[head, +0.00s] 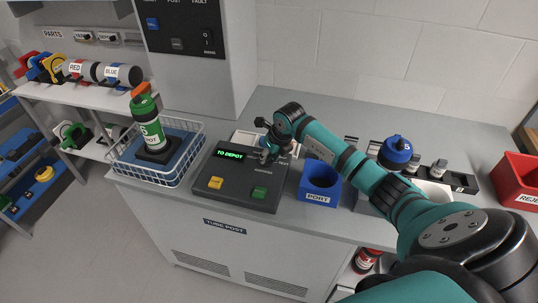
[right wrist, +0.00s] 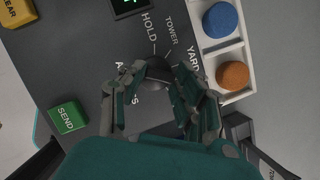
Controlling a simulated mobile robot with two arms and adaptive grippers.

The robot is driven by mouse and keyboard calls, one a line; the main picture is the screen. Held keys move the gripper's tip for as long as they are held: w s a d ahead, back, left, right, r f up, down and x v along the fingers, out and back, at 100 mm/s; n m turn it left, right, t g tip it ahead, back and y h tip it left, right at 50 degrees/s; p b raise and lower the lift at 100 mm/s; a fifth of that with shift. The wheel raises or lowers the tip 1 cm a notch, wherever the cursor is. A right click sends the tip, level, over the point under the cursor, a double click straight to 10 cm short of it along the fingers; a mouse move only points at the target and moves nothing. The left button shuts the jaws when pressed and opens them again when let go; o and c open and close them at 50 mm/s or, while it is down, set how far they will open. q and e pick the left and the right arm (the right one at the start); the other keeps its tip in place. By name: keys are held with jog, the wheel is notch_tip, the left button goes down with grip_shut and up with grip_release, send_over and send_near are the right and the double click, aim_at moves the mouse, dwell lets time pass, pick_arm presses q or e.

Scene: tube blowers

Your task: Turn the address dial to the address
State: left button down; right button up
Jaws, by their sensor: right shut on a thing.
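The dark console (head: 230,189) stands on the counter. My right gripper (right wrist: 158,84) is shut on the dial, one finger on each side. In the head view the right gripper (head: 270,148) is at the back right of the console and hides the dial. Which label the dial points to is hard to tell. My left gripper is out of view.
A yellow button (head: 216,183) and a green SEND button (head: 259,193) sit on the console's front. A wire basket (head: 186,172) with a green canister (head: 151,130) is to the left. A blue PORT box (head: 319,196) is close on the right, beneath my arm.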

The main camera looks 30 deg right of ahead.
grip_shut()
jog(key=shift+d+f+n+b, duration=0.15)
jog(key=shift+n+b, duration=0.35)
jog(key=shift+b, duration=0.45)
jog(key=n+y+b, duration=0.1)
jog(key=n+b, duration=0.2)
jog(key=n+g+y+b, duration=0.1)
jog(key=n+b, duration=0.1)
jog(key=b, duration=0.1)
jog(key=n+y+b, duration=0.1)
jog(key=n+b, duration=0.2)
jog(key=shift+w+n+g+b, duration=0.3)
jog(key=shift+w, duration=0.05)
jog(key=n+g+b, duration=0.1)
jog(key=n+b, duration=0.1)
jog(key=n+g+y+b, duration=0.1)
jog(key=n, duration=0.2)
jog(key=shift+w+b, duration=0.2)
jog(key=shift+b, duration=0.15)
jog(key=n+g+b, duration=0.1)
jog(key=n, duration=0.2)
jog(key=shift+w+n, duration=0.1)
jog(key=shift+n, duration=0.3)
jog(key=shift+r+n+g+b, duration=0.2)
jog(key=shift+n+g+b, duration=0.5)
jog(key=shift+n, duration=0.5)
jog(key=shift+a, duration=0.2)
jog(key=o, duration=0.9)
grip_release()
jog(key=shift+o, duration=0.2)
